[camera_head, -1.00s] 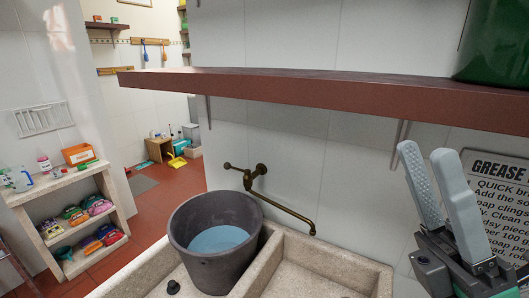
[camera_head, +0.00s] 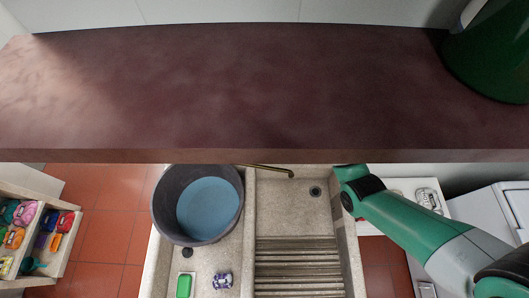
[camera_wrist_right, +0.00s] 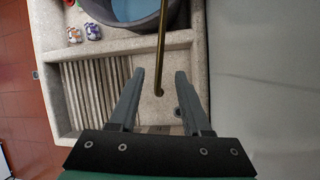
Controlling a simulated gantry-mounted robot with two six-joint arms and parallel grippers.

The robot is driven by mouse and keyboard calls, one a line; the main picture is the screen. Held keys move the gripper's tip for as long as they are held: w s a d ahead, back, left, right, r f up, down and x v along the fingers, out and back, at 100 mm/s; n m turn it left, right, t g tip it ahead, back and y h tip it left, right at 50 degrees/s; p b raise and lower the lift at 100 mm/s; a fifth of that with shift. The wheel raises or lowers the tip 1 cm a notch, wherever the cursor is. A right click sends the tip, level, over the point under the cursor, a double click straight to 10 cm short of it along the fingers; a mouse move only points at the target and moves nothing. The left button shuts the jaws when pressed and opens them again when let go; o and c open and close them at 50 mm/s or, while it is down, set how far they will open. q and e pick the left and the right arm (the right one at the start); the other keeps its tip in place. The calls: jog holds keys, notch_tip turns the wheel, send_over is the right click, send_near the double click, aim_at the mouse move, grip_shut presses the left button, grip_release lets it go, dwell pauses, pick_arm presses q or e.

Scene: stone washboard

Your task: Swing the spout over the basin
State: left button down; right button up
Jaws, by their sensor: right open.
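The brass spout (camera_head: 268,168) shows below the shelf edge in the head view, running right from above the bucket side to a bent tip over the back of the washboard basin (camera_head: 290,205). In the right wrist view, the spout (camera_wrist_right: 161,45) runs down from the top, its tip between my right gripper's fingers. My right gripper (camera_wrist_right: 160,75) is open, with a finger on either side of the spout in the picture; I see no clear contact. In the head view my right gripper is hidden under the shelf edge. The tap's wall mount is hidden. My left gripper is not in view.
A dark shelf (camera_head: 220,90) spans above the sink, with a green container (camera_head: 490,55) at its right. A grey bucket of water (camera_head: 162,220) stands in the left basin. A green soap bar (camera_head: 184,285) and a patterned item (camera_head: 222,281) lie in front of it.

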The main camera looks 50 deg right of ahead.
jog(key=b+x, duration=0.3)
jog(key=x, duration=0.8)
jog(key=shift+w+a, duration=0.1)
jog(key=shift+w, duration=0.05)
jog(key=shift+c, duration=0.2)
jog(key=shift+r, duration=0.1)
grip_shut()
dwell(0.5)
